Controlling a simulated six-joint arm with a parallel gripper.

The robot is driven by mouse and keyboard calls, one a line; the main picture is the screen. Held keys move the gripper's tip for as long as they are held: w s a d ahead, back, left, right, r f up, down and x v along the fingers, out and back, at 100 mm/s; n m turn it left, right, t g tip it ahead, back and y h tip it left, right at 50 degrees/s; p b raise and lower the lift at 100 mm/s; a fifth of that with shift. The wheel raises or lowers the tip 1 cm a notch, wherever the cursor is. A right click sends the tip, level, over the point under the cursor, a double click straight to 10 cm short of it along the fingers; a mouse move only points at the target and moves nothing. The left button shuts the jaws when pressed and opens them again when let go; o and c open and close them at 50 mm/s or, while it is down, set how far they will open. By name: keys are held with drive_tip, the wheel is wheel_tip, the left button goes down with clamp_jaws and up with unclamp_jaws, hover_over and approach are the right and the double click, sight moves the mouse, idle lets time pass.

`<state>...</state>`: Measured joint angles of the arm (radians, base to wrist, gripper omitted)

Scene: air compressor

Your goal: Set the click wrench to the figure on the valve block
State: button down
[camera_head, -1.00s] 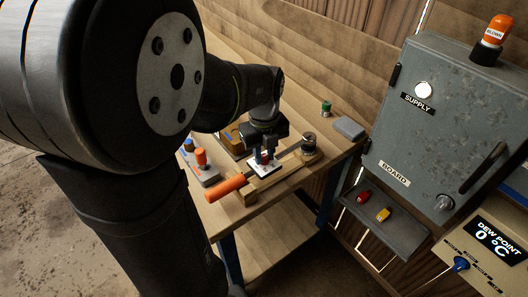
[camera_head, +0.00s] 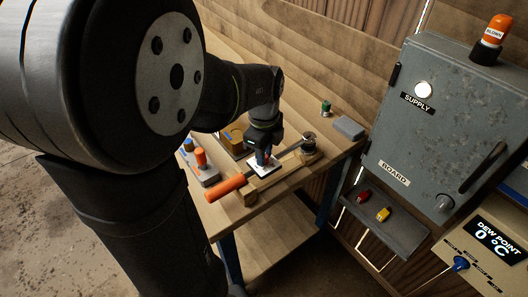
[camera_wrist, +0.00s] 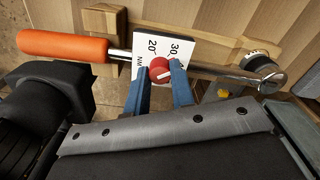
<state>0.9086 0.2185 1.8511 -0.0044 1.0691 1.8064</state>
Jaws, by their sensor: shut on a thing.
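The click wrench has an orange handle (camera_head: 226,186) and lies along a wooden rest on the bench. Its handle (camera_wrist: 62,46) and steel shaft also show in the wrist view. A white scale plate (camera_wrist: 178,42) on it reads 20, 30 and NM. A red knob (camera_wrist: 160,69) with a white pointer stands on the plate, its pointer slanting up to the right, roughly toward the 30 side. My gripper (camera_wrist: 162,74), with blue fingers, is shut on the knob; it also shows in the head view (camera_head: 263,157). No figure on a valve block is readable.
A grey block with orange and blue parts (camera_head: 202,167) sits left of the wrench. A round fitting (camera_head: 308,143) is at the wrench's far end. A green cylinder (camera_head: 325,107) and a grey box (camera_head: 348,128) stand behind. The grey board cabinet (camera_head: 440,120) is at right.

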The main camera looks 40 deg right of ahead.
drive_tip(key=shift+n, duration=2.2)
drive_tip(key=c, duration=1.2)
unclamp_jaws()
drive_tip(key=shift+c, duration=0.2)
drive_tip(key=shift+r, duration=0.1)
wheel_tip(320, 180, up, 17)
drive_tip(key=shift+r, duration=0.15)
wheel_tip(320, 180, down, 18)
drive_tip(key=shift+r, duration=0.25)
